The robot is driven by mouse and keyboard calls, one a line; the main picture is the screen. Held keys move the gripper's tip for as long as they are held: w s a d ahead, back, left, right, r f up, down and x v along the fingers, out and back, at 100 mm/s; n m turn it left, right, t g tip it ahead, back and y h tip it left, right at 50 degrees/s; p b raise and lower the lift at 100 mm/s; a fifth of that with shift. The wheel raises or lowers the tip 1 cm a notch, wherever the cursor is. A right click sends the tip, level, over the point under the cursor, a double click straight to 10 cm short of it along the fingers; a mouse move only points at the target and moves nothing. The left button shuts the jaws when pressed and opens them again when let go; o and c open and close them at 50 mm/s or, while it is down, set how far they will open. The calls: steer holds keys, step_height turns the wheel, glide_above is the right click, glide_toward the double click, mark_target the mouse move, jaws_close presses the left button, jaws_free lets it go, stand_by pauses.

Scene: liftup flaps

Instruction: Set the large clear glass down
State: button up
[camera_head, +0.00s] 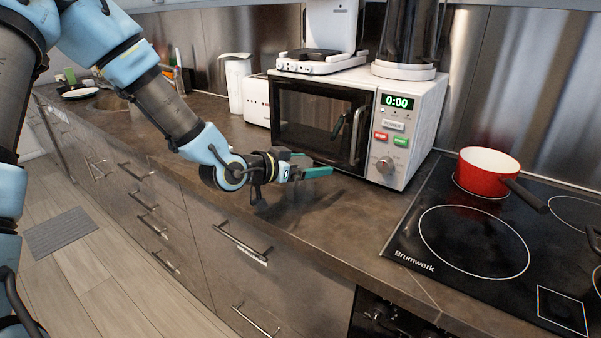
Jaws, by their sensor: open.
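I see no large clear glass in this view. My gripper (308,163) reaches in from the upper left and hangs above the brown countertop (345,215), in front of the microwave. Its two green-tipped fingers are apart and point to the right, with nothing visible between them. A shadow of the gripper falls on the countertop below it.
The white microwave (421,117) stands behind my gripper, its door shut, with appliances on top. A white pitcher (236,84) and toaster (257,101) stand to its left. A red pot (484,173) sits on the black cooktop (450,275) at right. The front countertop is clear.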

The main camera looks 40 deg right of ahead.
steer(key=shift+c, duration=0.2)
steer(key=c, duration=1.5)
jaws_close()
